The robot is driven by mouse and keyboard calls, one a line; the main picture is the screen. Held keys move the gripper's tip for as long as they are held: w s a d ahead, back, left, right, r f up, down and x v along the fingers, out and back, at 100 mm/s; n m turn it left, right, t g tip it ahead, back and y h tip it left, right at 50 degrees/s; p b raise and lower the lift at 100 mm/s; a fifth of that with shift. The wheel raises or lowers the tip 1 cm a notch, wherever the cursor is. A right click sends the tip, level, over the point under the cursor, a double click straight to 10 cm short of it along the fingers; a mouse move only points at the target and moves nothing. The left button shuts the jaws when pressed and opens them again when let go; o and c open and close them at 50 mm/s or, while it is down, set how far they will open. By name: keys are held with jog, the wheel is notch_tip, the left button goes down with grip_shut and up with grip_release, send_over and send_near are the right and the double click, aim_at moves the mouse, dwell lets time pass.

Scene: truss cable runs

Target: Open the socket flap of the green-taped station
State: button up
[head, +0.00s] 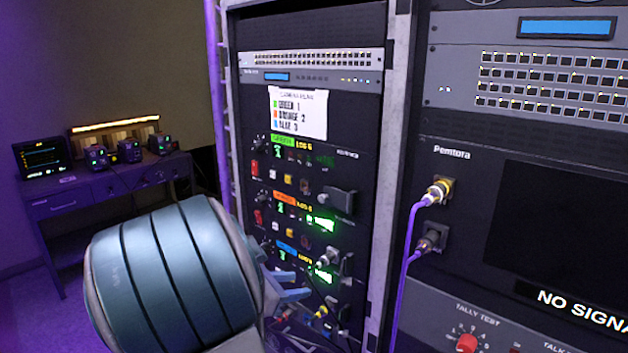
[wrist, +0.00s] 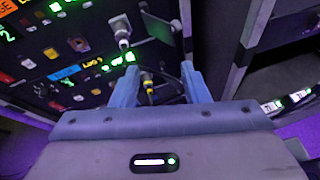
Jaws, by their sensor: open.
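The green-taped station is the top row of the rack panel in the head view, marked by green tape (head: 283,140). Its dark grey socket flap (head: 338,200) lies at the row's lower right and looks closed. My gripper (head: 284,285) is open and empty, below and left of that flap, in front of the lower rows. In the wrist view its two blue fingers (wrist: 160,86) are apart, with the blue-taped row's yellow-banded plug (wrist: 148,89) visible between them. The green-taped station's flap does not show clearly in the wrist view.
Below are the orange-taped row (head: 284,198) and blue-taped row (head: 286,245). A silver plug (head: 327,258) sits beside the orange row's raised flap (wrist: 158,26). The rack's pale upright (head: 390,150) stands to the right, with purple cables (head: 405,265) beyond. A desk (head: 110,190) is far left.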

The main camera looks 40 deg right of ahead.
aim_at(321, 200)
jog(key=w+d+r+n+t+h+p, duration=0.2)
jog(key=w+r+n+t+h+p, duration=0.25)
jog(key=r, duration=0.85)
jog(key=shift+n+g, duration=0.65)
jog(key=shift+g, duration=0.3)
jog(key=d, duration=0.4)
jog(key=w+d, duration=0.1)
jog(key=d, duration=0.4)
jog(key=w+d, duration=0.1)
jog(key=d, duration=0.3)
jog(key=shift+w+d+f+p, duration=0.2)
jog(key=shift+w+p, duration=0.05)
jog(key=shift+p, duration=0.15)
grip_shut()
